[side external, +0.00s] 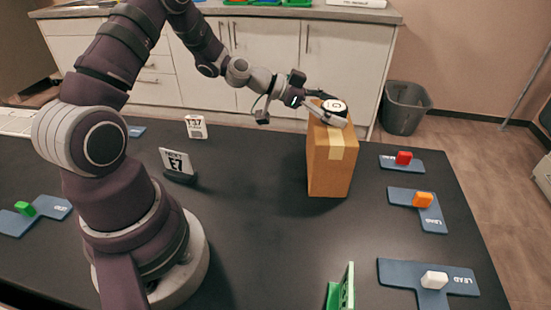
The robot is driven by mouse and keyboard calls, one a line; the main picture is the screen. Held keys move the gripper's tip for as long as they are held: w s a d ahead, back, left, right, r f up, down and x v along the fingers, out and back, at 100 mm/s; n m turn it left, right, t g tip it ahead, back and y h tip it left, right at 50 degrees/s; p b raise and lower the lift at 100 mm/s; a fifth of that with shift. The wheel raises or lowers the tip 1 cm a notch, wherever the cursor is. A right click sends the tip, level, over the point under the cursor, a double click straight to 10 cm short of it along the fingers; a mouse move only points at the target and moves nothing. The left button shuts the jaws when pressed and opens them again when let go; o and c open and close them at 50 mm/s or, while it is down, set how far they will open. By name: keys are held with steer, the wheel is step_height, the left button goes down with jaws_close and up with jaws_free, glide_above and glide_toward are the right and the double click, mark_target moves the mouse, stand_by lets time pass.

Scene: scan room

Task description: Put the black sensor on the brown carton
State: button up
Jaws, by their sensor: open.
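The brown carton (321,170) stands upright on the dark table, with a strip of pale tape down its front. The black sensor (335,107), a round piece with a white ring-marked top, is at the carton's top. It appears to rest there, but the contact is too small to see clearly. My gripper (327,108) reaches in from the left at the carton's top. Its fingers are open, close beside the sensor, and partly hide its left side. Whether a finger touches the sensor cannot be told.
A green bracket (342,290) stands at the front edge. The table between the carton and the front bracket is clear.

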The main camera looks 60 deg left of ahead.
steer(key=shift+r, duration=0.15)
steer(key=v, duration=1.2)
steer(key=s+d+g+y, duration=0.2)
steer(key=s+d+g, duration=0.1)
steer(key=d+g, duration=0.3)
steer(key=s+d+r+n+y, duration=0.1)
steer(key=s+r+n+y, duration=0.2)
steer(key=s+n+y, duration=0.2)
steer(key=s+n, duration=0.1)
steer(key=s, duration=0.2)
steer(key=shift+s+d+n, duration=0.25)
steer(key=shift+n, duration=0.15)
